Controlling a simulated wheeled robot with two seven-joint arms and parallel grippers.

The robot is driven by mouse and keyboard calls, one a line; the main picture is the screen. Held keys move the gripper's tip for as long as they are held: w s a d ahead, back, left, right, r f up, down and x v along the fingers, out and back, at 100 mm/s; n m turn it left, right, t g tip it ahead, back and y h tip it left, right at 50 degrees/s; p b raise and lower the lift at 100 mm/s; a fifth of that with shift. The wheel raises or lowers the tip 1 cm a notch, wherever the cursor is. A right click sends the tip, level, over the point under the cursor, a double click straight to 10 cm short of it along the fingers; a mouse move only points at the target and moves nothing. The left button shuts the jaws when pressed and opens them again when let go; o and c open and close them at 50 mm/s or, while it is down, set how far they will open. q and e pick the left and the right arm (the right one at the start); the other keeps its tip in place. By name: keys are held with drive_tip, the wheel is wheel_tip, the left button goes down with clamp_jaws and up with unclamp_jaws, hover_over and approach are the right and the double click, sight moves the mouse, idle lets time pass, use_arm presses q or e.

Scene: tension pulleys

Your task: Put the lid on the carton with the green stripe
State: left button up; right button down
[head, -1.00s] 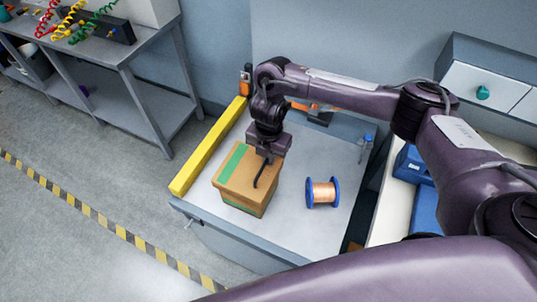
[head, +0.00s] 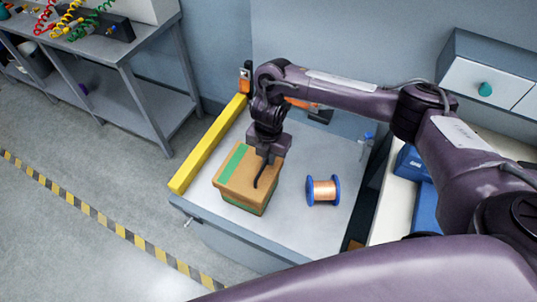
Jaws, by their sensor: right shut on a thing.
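The brown carton (head: 260,204) stands on the grey table, with a green band low on its near side. The brown lid (head: 243,182), which has a green stripe across its left part, lies over the carton's top and looks level with it. Whether it is fully seated I cannot tell. My right gripper (head: 264,170) points down at the lid's right part and is shut on the lid. Its dark finger shows against the lid, and the exact grip is partly hidden. My left gripper is not in view.
A blue-ended spool of copper wire (head: 322,190) stands right of the carton. A yellow bar (head: 208,146) runs along the table's left edge. The table front is clear.

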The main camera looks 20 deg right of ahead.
drive_tip(key=shift+f, duration=0.3)
idle(0.4)
drive_tip(key=shift+f+b, duration=0.6)
drive_tip(key=shift+f, duration=0.1)
drive_tip(key=c, duration=1.5)
unclamp_jaws()
drive_tip(key=shift+o, duration=0.2)
drive_tip(key=shift+r+p, duration=0.95)
drive_tip(key=shift+r, duration=2.95)
